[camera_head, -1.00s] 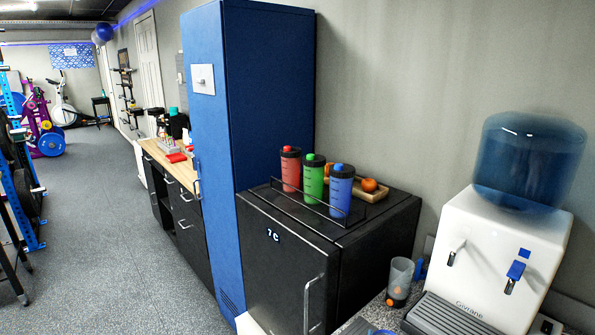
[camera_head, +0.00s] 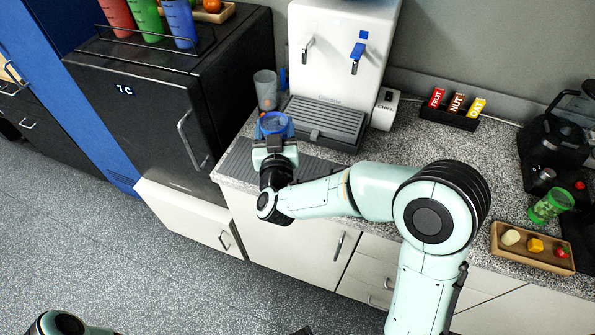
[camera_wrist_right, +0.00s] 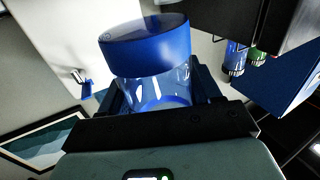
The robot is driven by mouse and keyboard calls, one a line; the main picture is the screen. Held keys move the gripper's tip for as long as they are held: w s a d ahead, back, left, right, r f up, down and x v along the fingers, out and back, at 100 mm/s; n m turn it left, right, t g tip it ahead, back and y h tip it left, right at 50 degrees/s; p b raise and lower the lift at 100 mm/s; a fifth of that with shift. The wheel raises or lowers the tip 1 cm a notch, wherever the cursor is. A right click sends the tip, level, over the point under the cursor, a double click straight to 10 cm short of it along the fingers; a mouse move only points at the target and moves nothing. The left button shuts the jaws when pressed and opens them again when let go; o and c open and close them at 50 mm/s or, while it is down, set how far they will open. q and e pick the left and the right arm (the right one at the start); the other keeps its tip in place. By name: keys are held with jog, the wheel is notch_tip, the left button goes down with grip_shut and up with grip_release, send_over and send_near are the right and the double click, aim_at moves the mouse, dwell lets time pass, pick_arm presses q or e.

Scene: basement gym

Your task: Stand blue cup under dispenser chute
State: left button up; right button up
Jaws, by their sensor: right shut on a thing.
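The blue cup (camera_head: 275,121) has a clear body and a blue base, which shows in the right wrist view (camera_wrist_right: 146,43). My right gripper (camera_head: 274,136) is shut on it, above the counter's front left part. It looks roughly upright, and its underside shows in the wrist view, which appears upside down. The white dispenser (camera_head: 337,50) stands behind and to the right of the cup. It has a grey tap (camera_head: 307,48) and a blue tap (camera_head: 356,55) above a dark drip tray (camera_head: 325,118). I cannot tell which part is the chute. My left gripper is out of view.
A clear cup with an orange base (camera_head: 266,90) stands close behind the held cup. A small white box (camera_head: 385,108) is right of the drip tray. A bar rack (camera_head: 452,108), a green cup (camera_head: 551,206) and a food tray (camera_head: 533,250) are farther right. The black fridge (camera_head: 165,110) is left.

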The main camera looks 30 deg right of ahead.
jog(key=s+d+r, duration=0.2)
jog(key=d+r, duration=0.1)
jog(key=r, duration=0.4)
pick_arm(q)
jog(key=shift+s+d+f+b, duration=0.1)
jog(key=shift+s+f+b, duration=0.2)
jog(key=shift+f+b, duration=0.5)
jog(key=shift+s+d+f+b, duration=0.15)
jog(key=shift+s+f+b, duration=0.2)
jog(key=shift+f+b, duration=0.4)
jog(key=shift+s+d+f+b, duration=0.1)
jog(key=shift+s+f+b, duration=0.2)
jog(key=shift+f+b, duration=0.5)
pick_arm(e)
jog(key=shift+m+h, duration=0.3)
jog(key=shift+m, duration=0.1)
jog(key=shift+s+d+f, duration=0.1)
jog(key=shift+s+f, duration=0.05)
jog(key=shift+f, duration=4.75)
jog(key=shift+s+d+f, duration=0.1)
jog(key=shift+f, duration=4.75)
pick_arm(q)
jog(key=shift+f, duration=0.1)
pick_arm(e)
jog(key=shift+f, duration=0.15)
jog(key=o, duration=1.1)
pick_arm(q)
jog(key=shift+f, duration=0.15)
